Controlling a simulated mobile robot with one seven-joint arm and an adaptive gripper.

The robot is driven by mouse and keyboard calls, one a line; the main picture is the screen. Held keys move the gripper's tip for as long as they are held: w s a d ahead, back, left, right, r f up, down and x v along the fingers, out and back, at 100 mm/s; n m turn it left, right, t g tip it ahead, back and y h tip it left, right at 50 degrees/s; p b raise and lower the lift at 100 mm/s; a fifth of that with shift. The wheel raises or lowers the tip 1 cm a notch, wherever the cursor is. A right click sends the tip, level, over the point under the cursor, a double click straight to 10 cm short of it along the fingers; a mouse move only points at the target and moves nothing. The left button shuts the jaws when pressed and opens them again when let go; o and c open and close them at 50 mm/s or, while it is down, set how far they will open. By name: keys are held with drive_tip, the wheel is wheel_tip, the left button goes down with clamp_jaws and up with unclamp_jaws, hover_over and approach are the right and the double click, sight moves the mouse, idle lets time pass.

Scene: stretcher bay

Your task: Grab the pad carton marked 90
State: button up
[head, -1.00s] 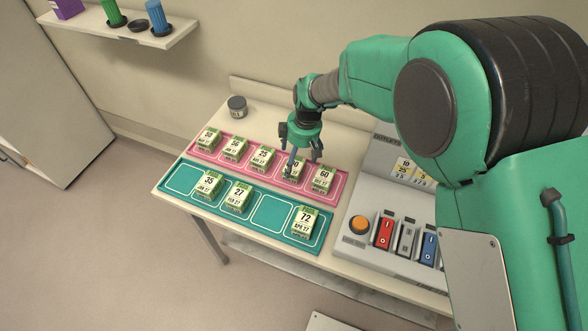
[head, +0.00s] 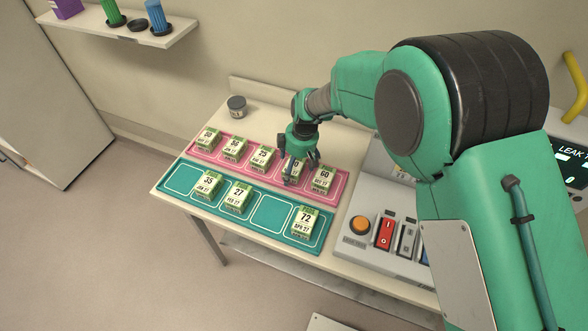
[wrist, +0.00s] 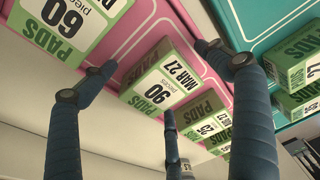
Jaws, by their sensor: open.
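The pad carton marked 90 (head: 297,173) stands in the pink tray (head: 338,190), between the carton marked 60 (head: 322,179) and the one marked 25 (head: 262,158). In the head view my gripper (head: 301,168) is right over it and a finger hides part of its label. In the wrist view the carton marked 90 (wrist: 160,82) is upside down near the centre, its 90 and MAR 27 label readable. My gripper (wrist: 155,72) is open, with fingers spread to either side of this carton and a third near its lower edge. Contact cannot be told.
A control box with an orange button (head: 360,226) stands to the right. A small dark jar (head: 237,107) is behind the pink tray. Neighbouring cartons stand close.

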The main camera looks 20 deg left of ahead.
idle(0.3)
drive_tip(key=c, duration=1.5)
drive_tip(key=shift+c, duration=0.3)
drive_tip(key=shift+r, duration=0.4)
drive_tip(key=c, duration=0.3)
wheel_tip(320, 180, up, 9)
drive_tip(key=shift+r+p, duration=0.1)
drive_tip(key=shift+p, duration=0.6)
drive_tip(key=shift+c, duration=0.2)
